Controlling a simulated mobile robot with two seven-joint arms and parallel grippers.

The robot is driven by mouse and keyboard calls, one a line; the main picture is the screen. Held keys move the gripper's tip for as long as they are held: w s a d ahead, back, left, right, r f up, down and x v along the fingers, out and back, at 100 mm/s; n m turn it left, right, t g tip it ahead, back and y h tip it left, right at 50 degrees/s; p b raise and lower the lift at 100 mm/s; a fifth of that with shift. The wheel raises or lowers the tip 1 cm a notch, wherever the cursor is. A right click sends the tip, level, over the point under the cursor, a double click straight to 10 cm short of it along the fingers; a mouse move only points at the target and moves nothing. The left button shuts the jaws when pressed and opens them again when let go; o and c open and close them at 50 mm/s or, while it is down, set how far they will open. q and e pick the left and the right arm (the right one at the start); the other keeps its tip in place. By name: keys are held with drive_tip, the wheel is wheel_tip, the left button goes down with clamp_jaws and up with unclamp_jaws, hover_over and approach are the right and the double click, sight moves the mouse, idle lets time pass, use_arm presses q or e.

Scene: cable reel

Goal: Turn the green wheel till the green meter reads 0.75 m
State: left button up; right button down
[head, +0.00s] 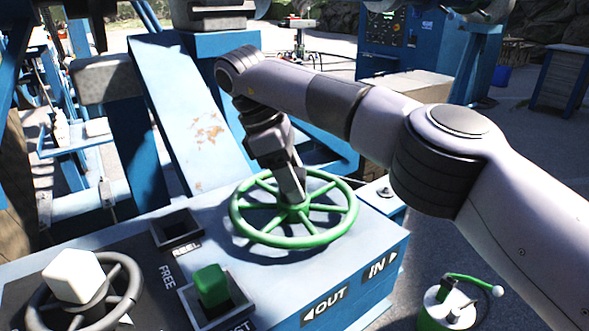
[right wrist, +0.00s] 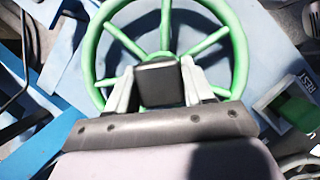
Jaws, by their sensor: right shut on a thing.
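The green wheel (head: 336,227) lies flat on top of the blue-grey console, with several spokes meeting at a hub. My right gripper (head: 292,195) reaches down onto the hub from above. In the right wrist view the green wheel (right wrist: 240,50) fills the upper middle, and the fingers of my right gripper (right wrist: 160,88) are shut on its hub, which they partly hide. Labels OUT and IN with arrows are on the console's front face below the wheel. No green meter reading can be made out. My left gripper is not in view.
A green block (head: 211,284) sits in a square recess left of the wheel, next to an empty recess (head: 177,229). A dark handwheel with a white block (head: 74,276) is at the lower left. A blue sloping beam (head: 190,120) stands behind the console. A green-handled device (head: 449,306) is at the lower right.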

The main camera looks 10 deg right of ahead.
drive_tip(key=shift+m+g, duration=0.4)
drive_tip(key=shift+m, duration=0.7)
drive_tip(key=shift+y+p, duration=0.3)
drive_tip(key=c, duration=0.5)
unclamp_jaws()
